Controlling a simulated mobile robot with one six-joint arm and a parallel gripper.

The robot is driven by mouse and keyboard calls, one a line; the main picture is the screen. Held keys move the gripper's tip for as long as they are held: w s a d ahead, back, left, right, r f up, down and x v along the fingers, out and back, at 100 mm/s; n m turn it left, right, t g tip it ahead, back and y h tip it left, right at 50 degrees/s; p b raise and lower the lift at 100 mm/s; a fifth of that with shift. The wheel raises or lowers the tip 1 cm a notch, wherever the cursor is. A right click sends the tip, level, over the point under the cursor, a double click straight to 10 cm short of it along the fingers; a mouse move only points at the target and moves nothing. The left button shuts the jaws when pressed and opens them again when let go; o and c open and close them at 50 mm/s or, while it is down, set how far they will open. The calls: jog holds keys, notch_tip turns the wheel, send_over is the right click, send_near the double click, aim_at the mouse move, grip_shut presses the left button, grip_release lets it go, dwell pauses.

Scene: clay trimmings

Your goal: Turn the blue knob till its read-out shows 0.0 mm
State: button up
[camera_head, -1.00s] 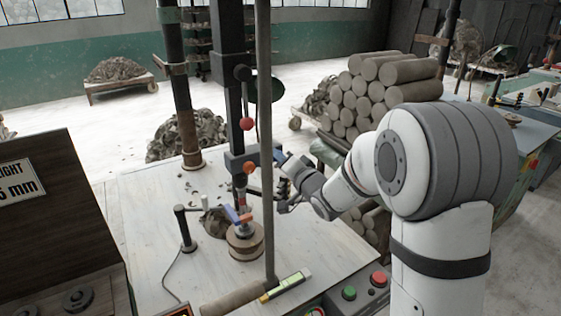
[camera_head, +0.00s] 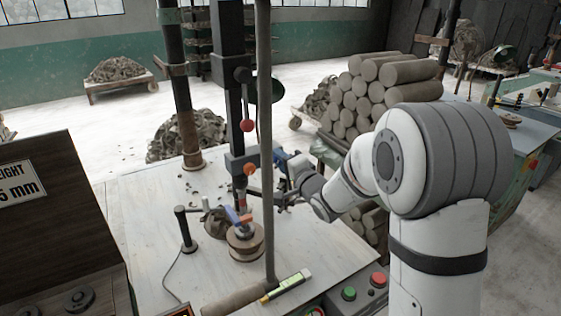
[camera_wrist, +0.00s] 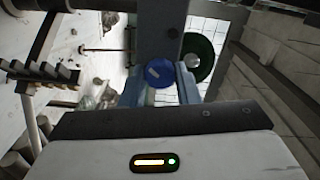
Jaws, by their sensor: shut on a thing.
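The blue knob (camera_wrist: 160,72) shows its round face, with a pale mark, in the middle of the wrist view. My gripper (camera_wrist: 161,80) has its light-blue fingers on both sides of the knob, closed on it. In the head view my gripper (camera_head: 280,158) is at the right side of the dark upright column (camera_head: 230,95), beside its block (camera_head: 240,164); the knob is hard to tell from the fingers there. I cannot make out a legible number on any read-out.
A brown round piece (camera_head: 246,242) sits on the pale table (camera_head: 150,215) below the column. A thin grey rod (camera_head: 267,130) stands in front. A yellow-green marker (camera_head: 286,286) lies near green and red buttons (camera_head: 349,294). A sign (camera_head: 18,182) is partly cut off. Clay rolls (camera_head: 375,95) are stacked behind.

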jog(key=shift+f, duration=0.2)
jog(key=o, duration=1)
jog(key=shift+r, duration=0.15)
jog(key=shift+c, duration=0.2)
jog(key=shift+s, duration=0.1)
jog(key=b+v, duration=0.1)
jog(key=v, duration=0.6)
jog(key=shift+s+d+b, duration=0.2)
jog(key=shift+s+b, duration=0.1)
